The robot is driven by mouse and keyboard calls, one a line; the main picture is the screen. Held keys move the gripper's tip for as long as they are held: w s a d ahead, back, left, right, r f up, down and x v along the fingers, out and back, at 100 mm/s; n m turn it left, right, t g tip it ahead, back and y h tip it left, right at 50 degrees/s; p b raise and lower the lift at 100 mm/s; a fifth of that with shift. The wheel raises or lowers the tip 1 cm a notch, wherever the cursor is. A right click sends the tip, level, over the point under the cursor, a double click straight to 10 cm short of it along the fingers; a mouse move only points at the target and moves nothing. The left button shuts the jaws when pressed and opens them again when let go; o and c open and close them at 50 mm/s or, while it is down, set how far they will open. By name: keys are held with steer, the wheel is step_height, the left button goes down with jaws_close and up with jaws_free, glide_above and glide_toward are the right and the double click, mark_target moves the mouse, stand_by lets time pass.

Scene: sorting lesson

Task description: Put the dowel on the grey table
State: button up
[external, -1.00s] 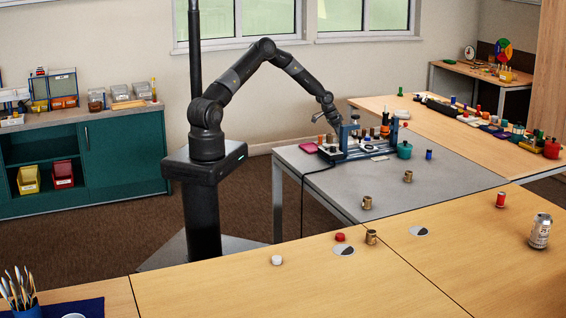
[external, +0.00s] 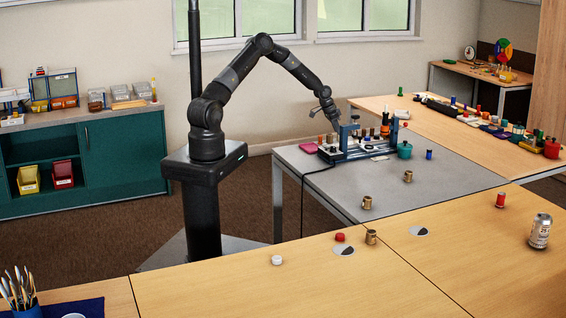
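The grey table (external: 435,197) stands in the middle, right of my base. A blue rack (external: 352,151) stands on its far part with several small upright pegs (external: 372,133). I cannot tell for sure which piece is the dowel; it may be among these pegs or hidden by the gripper. My gripper (external: 335,124) points down at the left end of the rack, close to its blue upright. Its fingers are too small and dark to tell open from shut, or whether they hold anything.
A green pot (external: 404,150), a blue cylinder (external: 429,154) and brass-coloured pieces (external: 408,176) stand on the grey table. Its middle and front are mostly clear. A wooden table (external: 300,285) adjoins in front, with a can (external: 540,231) and a red cylinder (external: 500,200).

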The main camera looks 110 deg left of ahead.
steer(key=v, duration=0.9)
steer(key=w+d+r+m, duration=0.1)
steer(key=w+d+r, duration=0.4)
steer(key=d, duration=0.4)
steer(key=w+d+r+m, duration=0.2)
steer(key=w+d+r, duration=0.1)
steer(key=d+r, duration=0.45)
steer(key=d+r+m, duration=0.1)
steer(key=d+r, duration=0.3)
steer(key=d, duration=0.5)
steer(key=d+r, duration=0.3)
steer(key=d, duration=0.6)
steer(key=s+d+r+m, duration=0.1)
steer(key=s+d+r, duration=0.1)
steer(key=s+d, duration=0.35)
steer(key=s+d+r, duration=0.2)
steer(key=d+r, duration=0.1)
steer(key=d, duration=0.5)
steer(key=s+d+m+t+h, duration=0.1)
steer(key=s+d+h, duration=0.1)
steer(key=s+d, duration=0.8)
steer(key=shift+s+d+f+m+t+h, duration=0.2)
steer(key=shift+s+d+m+t+h, duration=0.15)
steer(key=shift+s, duration=0.8)
